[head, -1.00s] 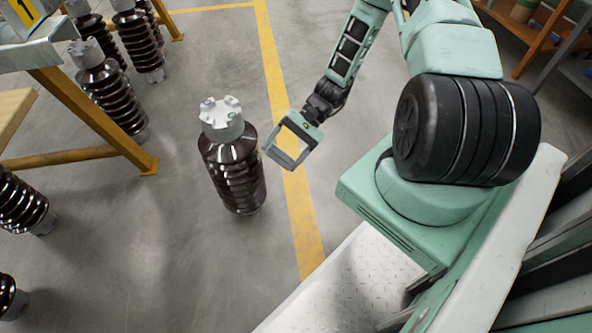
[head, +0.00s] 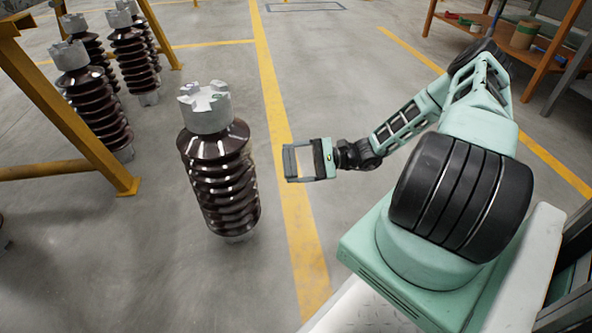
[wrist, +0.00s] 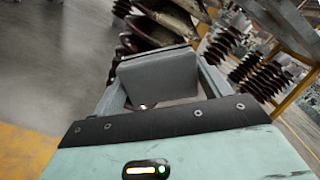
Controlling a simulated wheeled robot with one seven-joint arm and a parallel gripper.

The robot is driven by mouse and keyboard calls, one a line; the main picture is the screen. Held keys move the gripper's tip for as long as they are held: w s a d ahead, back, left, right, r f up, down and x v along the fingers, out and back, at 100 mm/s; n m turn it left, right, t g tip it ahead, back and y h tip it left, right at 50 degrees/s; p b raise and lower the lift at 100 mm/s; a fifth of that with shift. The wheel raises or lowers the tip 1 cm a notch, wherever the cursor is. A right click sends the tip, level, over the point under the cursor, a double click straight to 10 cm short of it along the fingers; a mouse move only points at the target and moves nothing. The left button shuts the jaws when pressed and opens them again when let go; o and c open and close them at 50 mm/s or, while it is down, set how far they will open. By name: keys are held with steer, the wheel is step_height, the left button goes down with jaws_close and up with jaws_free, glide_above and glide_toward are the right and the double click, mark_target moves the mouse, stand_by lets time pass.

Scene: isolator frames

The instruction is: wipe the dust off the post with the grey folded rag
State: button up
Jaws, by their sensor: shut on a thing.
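The post (head: 220,185) is a brown ribbed insulator with a grey notched metal cap (head: 206,107), standing upright on the floor left of the yellow line. Faint coloured marks show on the cap; I cannot make out dust on the ribs. My gripper (head: 291,162) is right of the post at upper-rib height, apart from it in the head view. It is shut on the grey folded rag (wrist: 160,76), a flat grey piece between the fingertips. In the wrist view brown ribs (wrist: 135,42) show beyond the rag, partly hidden by it.
Several similar insulators (head: 90,95) stand at the upper left, by a yellow metal frame (head: 75,110). An orange shelf (head: 500,50) with items is at the upper right. A yellow floor line (head: 270,85) runs beside the post. Bare floor surrounds the post.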

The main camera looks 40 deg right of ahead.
steer(key=b+x, duration=0.2)
steer(key=x, duration=0.4)
steer(key=shift+p+x, duration=0.45)
steer(key=shift+x, duration=0.35)
stand_by(1.0)
steer(key=shift+r, duration=0.15)
step_height(320, 180, up, 3)
steer(key=p, duration=0.4)
steer(key=shift+d+r+p, duration=0.1)
steer(key=shift+r+p, duration=0.15)
steer(key=shift+p, duration=0.05)
step_height(320, 180, up, 4)
steer(key=p, duration=1.1)
steer(key=shift+f+p, duration=0.15)
steer(key=shift+p, duration=0.25)
stand_by(2.5)
